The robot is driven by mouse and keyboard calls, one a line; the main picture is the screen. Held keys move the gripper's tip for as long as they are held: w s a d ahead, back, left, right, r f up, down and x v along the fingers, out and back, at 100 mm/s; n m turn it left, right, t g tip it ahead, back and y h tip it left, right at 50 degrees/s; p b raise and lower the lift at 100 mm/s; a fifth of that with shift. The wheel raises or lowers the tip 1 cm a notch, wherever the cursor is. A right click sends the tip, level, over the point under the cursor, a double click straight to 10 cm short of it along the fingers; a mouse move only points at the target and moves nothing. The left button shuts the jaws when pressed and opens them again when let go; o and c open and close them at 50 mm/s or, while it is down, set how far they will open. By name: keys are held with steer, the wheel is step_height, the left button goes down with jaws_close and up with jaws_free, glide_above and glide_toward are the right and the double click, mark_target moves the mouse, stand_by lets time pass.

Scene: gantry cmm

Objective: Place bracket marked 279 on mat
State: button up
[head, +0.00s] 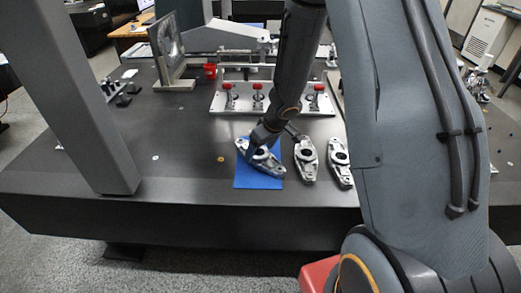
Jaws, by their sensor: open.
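A blue mat (257,182) lies near the front edge of the dark table. A grey metal bracket (266,164) lies slantwise over the mat, its lower right end at the mat's right edge. My gripper (257,148) is right at this bracket, open, its fingers close around or over the upper part. Whether they touch it I cannot tell. Two similar brackets lie to the right of the mat, one in the middle (306,168) and one further right (341,172). No number can be read on any bracket, so I cannot tell which is 279.
A metal fixture plate (280,104) with several red-knobbed clamps stands behind the brackets. A grey column (85,110) rises at the left. The table left of the mat is mostly clear.

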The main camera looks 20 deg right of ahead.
steer(key=s+d+r+m+h+p, duration=0.25)
steer(key=s+r, duration=0.25)
steer(key=r, duration=0.5)
steer(key=s+d+r+m+h+p, duration=0.1)
steer(key=s+d+r+p, duration=0.25)
steer(key=r, duration=0.55)
steer(key=s+a+r+m+g, duration=0.1)
steer(key=s+a, duration=0.2)
steer(key=s, duration=0.5)
steer(key=s+a+r+m+g+y, duration=0.1)
steer(key=s+a, duration=0.2)
steer(key=s, duration=0.5)
steer(key=shift+s+a+g+p, duration=0.2)
steer(key=shift+s+g+p, duration=0.05)
steer(key=shift+g+p, duration=0.15)
